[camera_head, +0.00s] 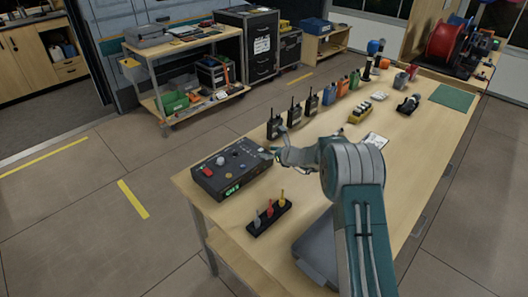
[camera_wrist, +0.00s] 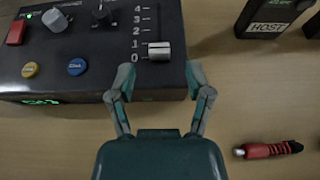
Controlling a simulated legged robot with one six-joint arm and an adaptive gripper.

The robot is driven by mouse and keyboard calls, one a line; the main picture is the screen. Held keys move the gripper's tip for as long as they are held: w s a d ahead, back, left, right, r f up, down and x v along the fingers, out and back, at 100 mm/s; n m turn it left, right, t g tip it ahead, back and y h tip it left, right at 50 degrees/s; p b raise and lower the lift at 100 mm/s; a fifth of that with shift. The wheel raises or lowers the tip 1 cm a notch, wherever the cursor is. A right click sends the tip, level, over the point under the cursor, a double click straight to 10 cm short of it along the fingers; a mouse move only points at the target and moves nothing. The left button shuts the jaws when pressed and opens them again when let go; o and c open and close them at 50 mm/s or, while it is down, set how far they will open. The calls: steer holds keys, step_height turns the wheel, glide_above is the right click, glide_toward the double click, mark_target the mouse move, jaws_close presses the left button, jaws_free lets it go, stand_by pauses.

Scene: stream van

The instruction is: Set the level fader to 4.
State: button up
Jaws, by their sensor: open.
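The dark control box (camera_head: 230,172) sits on the near left end of the workbench. In the wrist view the box (camera_wrist: 110,75) shows a vertical slot with a printed scale from 0 at the bottom to 4 at the top. The silver level fader cap (camera_wrist: 159,51) sits at the low end, between the 0 and 1 marks. My gripper (camera_wrist: 158,76) is open and empty. Its fingertips are spread to the left and right, just below the cap in the picture; contact is not visible. In the head view my gripper (camera_head: 272,154) is at the box's right edge.
The box also bears a red button (camera_wrist: 17,33), a grey knob (camera_wrist: 55,20), a black knob (camera_wrist: 101,16), and yellow and blue buttons. A radio labelled HOST (camera_wrist: 270,18) stands right of it. A red-handled tool (camera_wrist: 268,149) lies nearby. Several radios line the bench.

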mark_target(262, 150)
steer(key=shift+x, duration=1.35)
jaws_close()
steer(key=shift+w+a, duration=0.2)
steer(key=w+a, duration=0.5)
steer(key=shift+a, duration=0.3)
steer(key=shift+w+d+r, duration=0.1)
steer(key=shift+w+d, duration=0.1)
steer(key=shift+d, duration=0.2)
steer(key=shift+a, duration=0.15)
